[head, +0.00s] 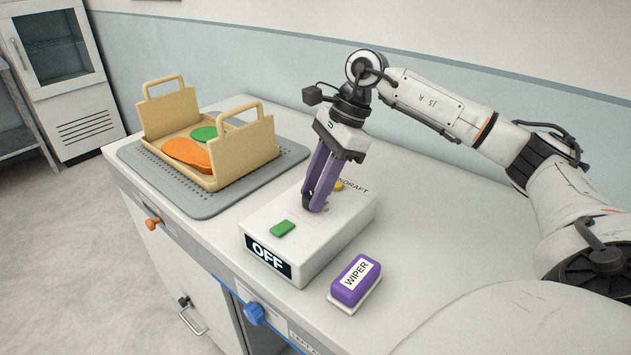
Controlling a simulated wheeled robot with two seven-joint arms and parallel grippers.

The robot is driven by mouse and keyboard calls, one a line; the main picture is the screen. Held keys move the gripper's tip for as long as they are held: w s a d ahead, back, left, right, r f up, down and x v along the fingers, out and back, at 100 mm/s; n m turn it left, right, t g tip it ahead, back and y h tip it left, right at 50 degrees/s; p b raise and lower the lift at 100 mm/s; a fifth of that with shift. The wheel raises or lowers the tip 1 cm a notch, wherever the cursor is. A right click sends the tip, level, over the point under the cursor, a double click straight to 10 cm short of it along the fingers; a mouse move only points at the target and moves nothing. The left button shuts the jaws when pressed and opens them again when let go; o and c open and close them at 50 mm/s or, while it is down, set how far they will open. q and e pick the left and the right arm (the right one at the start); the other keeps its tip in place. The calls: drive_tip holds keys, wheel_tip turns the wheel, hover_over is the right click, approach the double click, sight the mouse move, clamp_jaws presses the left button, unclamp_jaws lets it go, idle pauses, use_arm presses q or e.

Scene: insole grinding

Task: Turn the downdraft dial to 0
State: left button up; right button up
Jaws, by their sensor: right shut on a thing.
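The white downdraft control box (335,235) stands on the counter in the middle of the head view. Its front shows a black sign (268,257) reading OFF. A green button (283,229) and a yellow part (338,185) sit on its top, beside partly covered lettering ending in "DRAFT". My right gripper (315,207) points down at the box top with its purple fingers closed on the dial, which the fingertips mostly hide. The dial's setting cannot be read. My left gripper is not in view.
A purple wiper (355,278) lies right of the box, close to it. A tan tray with handles (240,158), holding orange and green insoles (187,154), stands on a grey perforated mat (205,207) at left. A blue knob (254,314) and orange knob (151,224) are on the cabinet front.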

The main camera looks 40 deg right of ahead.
drive_tip(key=shift+w+r+n+g+p, duration=0.15)
drive_tip(key=shift+n+g+p, duration=0.55)
drive_tip(key=shift+n, duration=1.3)
drive_tip(key=o, duration=1)
drive_tip(key=shift+o, duration=0.2)
drive_tip(key=v, duration=1)
drive_tip(key=shift+d, duration=0.2)
